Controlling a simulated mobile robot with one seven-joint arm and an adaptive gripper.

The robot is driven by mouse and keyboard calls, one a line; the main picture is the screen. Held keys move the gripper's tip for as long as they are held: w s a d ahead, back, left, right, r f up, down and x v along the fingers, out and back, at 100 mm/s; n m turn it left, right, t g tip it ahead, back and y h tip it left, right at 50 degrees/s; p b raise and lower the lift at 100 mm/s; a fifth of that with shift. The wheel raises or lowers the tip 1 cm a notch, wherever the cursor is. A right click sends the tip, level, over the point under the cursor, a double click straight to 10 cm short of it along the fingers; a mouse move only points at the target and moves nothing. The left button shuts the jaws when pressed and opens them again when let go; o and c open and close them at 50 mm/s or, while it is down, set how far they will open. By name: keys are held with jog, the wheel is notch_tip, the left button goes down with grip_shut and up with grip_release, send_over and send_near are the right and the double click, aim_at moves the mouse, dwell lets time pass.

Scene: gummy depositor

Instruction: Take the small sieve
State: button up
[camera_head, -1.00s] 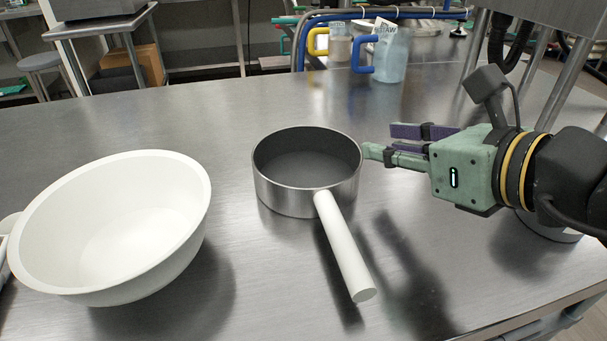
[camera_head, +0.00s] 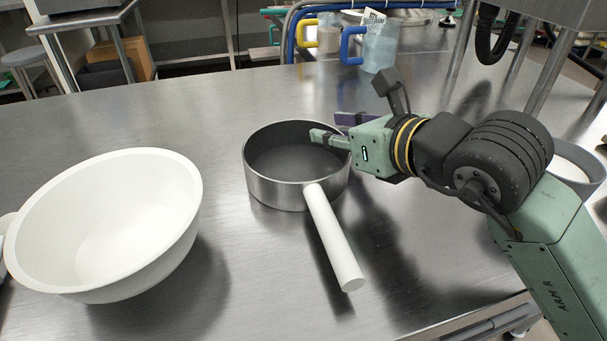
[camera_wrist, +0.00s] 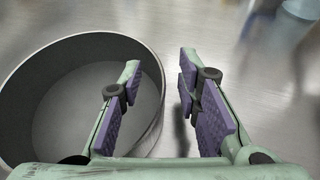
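A round steel vessel (camera_head: 275,190) like a shallow saucepan stands on the metal table, its white handle (camera_head: 335,240) pointing toward the front right. No mesh shows in its dark interior, so I cannot tell whether it is the small sieve. My gripper (camera_head: 325,126) is open and empty at its right far rim. In the wrist view, the vessel (camera_wrist: 40,70) is on the left. The left finger overlaps its right side, the right finger is over bare table, and the rim shows between the open gripper's (camera_wrist: 159,62) fingers. Finger height against the rim is unclear.
A large white bowl (camera_head: 35,275) stands on the left. A blue-handled jug (camera_head: 378,45) and a yellow-handled container (camera_head: 327,38) stand at the back. A grey round container (camera_head: 580,165) is partly hidden behind my arm at right. The table in front is clear.

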grip_shut()
dwell(0.6)
